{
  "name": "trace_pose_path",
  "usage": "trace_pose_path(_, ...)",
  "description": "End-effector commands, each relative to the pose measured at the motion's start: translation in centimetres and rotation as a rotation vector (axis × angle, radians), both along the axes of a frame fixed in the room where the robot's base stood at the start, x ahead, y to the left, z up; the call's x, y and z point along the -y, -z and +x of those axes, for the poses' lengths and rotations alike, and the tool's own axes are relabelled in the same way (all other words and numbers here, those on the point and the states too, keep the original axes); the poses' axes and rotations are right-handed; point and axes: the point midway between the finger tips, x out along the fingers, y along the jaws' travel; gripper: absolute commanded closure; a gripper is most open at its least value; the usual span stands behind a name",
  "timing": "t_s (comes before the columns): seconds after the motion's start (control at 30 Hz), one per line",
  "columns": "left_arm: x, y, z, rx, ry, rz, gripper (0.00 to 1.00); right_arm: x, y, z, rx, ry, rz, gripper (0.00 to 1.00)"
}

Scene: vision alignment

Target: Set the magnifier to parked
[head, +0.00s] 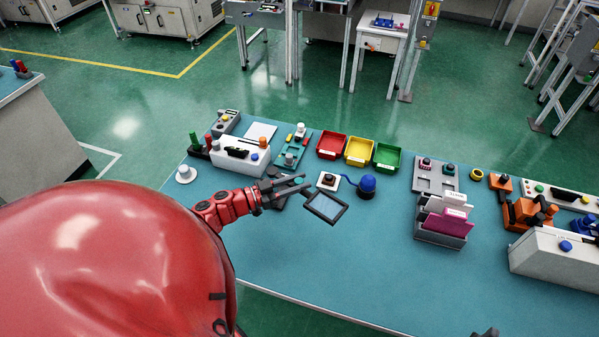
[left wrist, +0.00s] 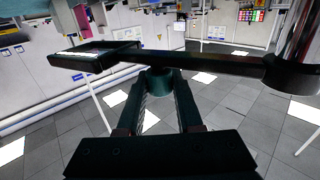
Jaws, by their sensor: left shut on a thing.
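The magnifier (head: 325,207) has a dark, square-framed head with a pale pane, over the left-middle part of the teal table. In the left wrist view its dark arm (left wrist: 215,64) runs across the picture, with the frame at the left and a round end at the right. My left gripper (head: 303,184) is beside the magnifier head in the head view. In the left wrist view its fingers (left wrist: 160,100) are shut on a round knob under the magnifier arm. My gripper partly hides the magnifier's base. A small dark tip (head: 487,333) at the bottom edge may be my right gripper.
Behind the gripper are a red bin (head: 331,146), a yellow bin (head: 359,151) and a green bin (head: 387,157). A blue domed object (head: 367,185) stands close right of the magnifier. A grey file holder (head: 441,238) stands farther right. The front middle of the table is clear.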

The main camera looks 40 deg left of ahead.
Motion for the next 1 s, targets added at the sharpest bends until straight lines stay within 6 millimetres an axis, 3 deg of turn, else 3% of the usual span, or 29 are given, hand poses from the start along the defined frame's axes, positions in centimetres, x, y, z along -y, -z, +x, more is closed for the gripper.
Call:
trace_pose_path(0.3, 0.1, 0.3, -0.1, -0.006, 0.003, 0.001, 1.00, 0.0, 0.0, 0.0, 0.000, 0.000, 0.000, 0.50)
trace_pose_path(0.33, 0.1, 0.3, -0.1, -0.006, 0.003, 0.001, 0.62, 0.0, 0.0, 0.0, 0.000, 0.000, 0.000, 0.50)
trace_pose_path(0.5, 0.1, 0.2, -0.1, -0.005, 0.002, 0.002, 0.35, 0.0, 0.0, 0.0, 0.000, 0.000, 0.000, 0.50)
trace_pose_path(0.83, -0.1, 0.3, -0.3, -0.004, 0.001, 0.001, 0.35, 0.0, 0.2, 0.0, 0.000, 0.000, 0.000, 0.50)
trace_pose_path(1.0, -1.3, 0.6, -2.3, -0.007, 0.000, 0.003, 0.35, 0.0, 1.0, 0.0, 0.000, 0.000, 0.000, 0.50)
